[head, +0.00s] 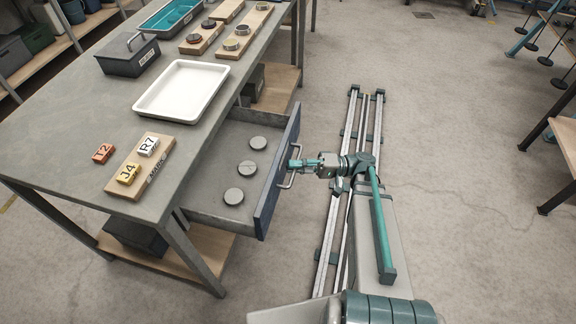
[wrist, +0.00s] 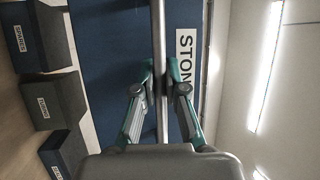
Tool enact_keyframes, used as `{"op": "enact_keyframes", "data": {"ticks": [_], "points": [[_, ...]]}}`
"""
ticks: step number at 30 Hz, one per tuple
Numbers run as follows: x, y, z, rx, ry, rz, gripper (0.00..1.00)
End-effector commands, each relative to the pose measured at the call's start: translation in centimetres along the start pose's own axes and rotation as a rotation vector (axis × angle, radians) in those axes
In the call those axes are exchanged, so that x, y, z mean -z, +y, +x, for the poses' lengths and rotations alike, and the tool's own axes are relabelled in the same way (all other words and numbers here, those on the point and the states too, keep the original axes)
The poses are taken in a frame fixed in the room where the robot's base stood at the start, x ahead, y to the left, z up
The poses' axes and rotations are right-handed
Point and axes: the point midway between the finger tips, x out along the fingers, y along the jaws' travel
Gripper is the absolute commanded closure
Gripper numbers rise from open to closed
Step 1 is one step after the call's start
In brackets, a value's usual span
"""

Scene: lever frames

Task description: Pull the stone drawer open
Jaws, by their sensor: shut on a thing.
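In the wrist view, the two teal-sided fingers (wrist: 161,85) are shut on the upright-looking metal bar (wrist: 161,120). Behind the bar is the blue drawer front (wrist: 110,60) with a white label (wrist: 187,58) that reads "STON", its end hidden.
The workbench (head: 70,140) bears a white tray (head: 182,90), a dark lidded box (head: 128,54), a teal tray (head: 170,17), and a wooden board (head: 138,180) with lettered blocks. My rail runs on the floor right of the drawer. Open floor (head: 450,110) lies farther right.

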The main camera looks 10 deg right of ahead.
Motion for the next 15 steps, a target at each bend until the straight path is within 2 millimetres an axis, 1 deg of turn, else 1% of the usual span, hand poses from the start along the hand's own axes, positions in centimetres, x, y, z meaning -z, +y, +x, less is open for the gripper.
{"op": "enact_keyframes", "data": {"ticks": [6, 15], "points": [[-0.52, -0.07, -0.28, 0.001, -0.021, 0.003, 1.00], [-0.50, -0.10, -0.30, 0.001, -0.022, 0.003, 1.00]]}}
